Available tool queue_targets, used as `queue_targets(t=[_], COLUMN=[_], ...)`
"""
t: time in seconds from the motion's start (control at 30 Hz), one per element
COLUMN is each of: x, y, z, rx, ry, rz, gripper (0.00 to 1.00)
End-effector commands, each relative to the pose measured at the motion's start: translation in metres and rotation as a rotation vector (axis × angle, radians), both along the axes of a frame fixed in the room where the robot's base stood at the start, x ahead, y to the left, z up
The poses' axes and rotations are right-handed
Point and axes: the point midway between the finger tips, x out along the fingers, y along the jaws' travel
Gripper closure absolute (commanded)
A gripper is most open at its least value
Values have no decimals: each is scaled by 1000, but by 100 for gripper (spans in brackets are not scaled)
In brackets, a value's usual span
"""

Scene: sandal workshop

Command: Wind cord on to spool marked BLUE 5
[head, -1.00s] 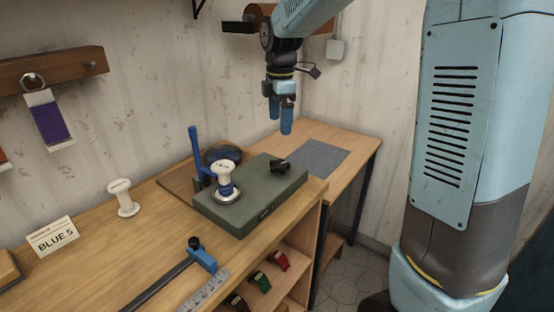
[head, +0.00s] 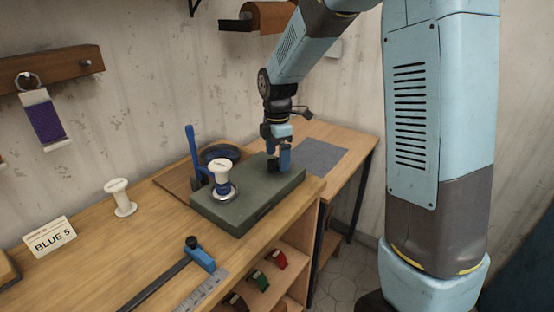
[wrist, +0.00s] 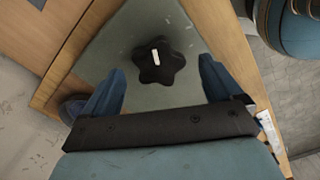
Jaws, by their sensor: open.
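My gripper (head: 279,160) is open and points down over the right part of the green winder box (head: 240,212). In the wrist view my gripper's two blue fingers (wrist: 163,92) stand apart. A black star-shaped knob (wrist: 158,60) with a white mark lies ahead of and between them; the fingers do not touch it. In the head view my gripper mostly hides the knob. A white spool with blue cord on it (head: 220,168) stands upright on the box's metal disc. A white empty-looking spool (head: 120,198) stands on the bench. The card reading BLUE 5 (head: 49,237) stands left of it.
A blue upright lever (head: 191,148) and a dark round dish (head: 220,153) are behind the box. A blue-headed bar clamp or gauge (head: 200,257) and a steel ruler (head: 203,290) lie in front. A grey mat (head: 320,155) lies on the farther table. Purple cord (head: 46,122) hangs on the wall.

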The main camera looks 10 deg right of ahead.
Motion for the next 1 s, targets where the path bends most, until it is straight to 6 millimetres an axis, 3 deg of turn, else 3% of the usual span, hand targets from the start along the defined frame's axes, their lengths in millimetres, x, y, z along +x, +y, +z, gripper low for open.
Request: queue_targets(t=[0.2,0.5,1.0], x=[0,0,0], y=[0,0,0], z=[-16,-17,-17], rx=[0,0,0], ry=[0,-1,-1], rz=[0,0,1], gripper=[8,8,54])
